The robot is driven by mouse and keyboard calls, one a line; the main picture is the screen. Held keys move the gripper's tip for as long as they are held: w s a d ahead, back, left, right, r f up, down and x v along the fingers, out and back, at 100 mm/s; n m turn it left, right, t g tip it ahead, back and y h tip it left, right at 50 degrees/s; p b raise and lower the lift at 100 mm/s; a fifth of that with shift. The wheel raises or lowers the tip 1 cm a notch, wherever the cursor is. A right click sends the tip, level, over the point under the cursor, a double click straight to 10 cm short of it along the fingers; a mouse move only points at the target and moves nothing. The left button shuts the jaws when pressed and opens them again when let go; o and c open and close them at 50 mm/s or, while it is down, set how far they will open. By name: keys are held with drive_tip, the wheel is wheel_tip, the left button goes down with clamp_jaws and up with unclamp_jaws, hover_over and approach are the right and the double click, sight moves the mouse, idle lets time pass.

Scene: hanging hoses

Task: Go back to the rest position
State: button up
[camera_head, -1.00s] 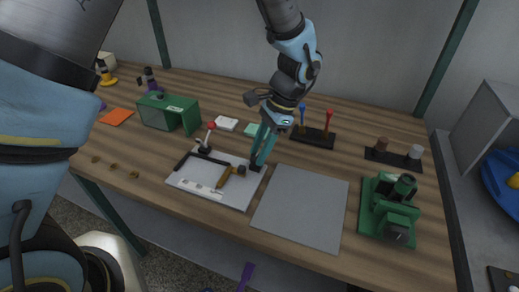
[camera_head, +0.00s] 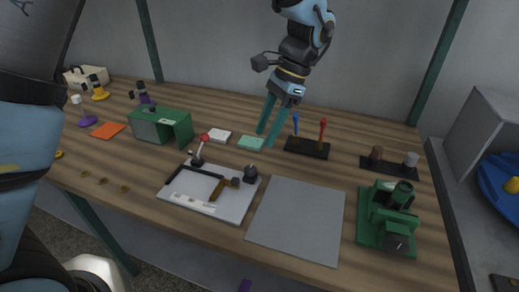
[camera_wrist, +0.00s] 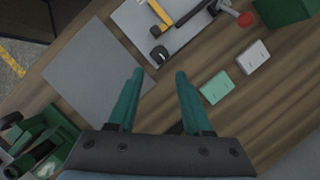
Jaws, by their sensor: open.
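My gripper (camera_head: 269,122) is open and empty, with two teal fingers pointing down. It hangs above the wooden table (camera_head: 340,166), over the area behind the white tray (camera_head: 238,207). In the wrist view, my gripper (camera_wrist: 158,85) shows both fingers spread apart with bare wood between them.
A grey mat (camera_head: 297,220) lies right of the tray. A green machine (camera_head: 389,215) stands at the right. A rack with blue and red tools (camera_head: 308,147) and a green box (camera_head: 162,125) stand farther back. White (camera_head: 218,136) and mint (camera_head: 250,143) blocks lie behind the tray.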

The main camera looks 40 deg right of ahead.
drive_tip(key=shift+v, duration=0.9)
drive_tip(key=w+a+n+g+h, duration=0.1)
drive_tip(key=w+a+n+h, duration=0.1)
drive_tip(key=w+a+n, duration=0.95)
drive_tip(key=w+a+f+n+t+h, duration=0.1)
drive_tip(key=a+n, duration=0.7)
drive_tip(key=a, duration=2.1)
drive_tip(key=shift+w+f+t+h, duration=0.3)
drive_tip(key=shift+w+f+h, duration=0.05)
drive_tip(key=shift+w+h, duration=0.35)
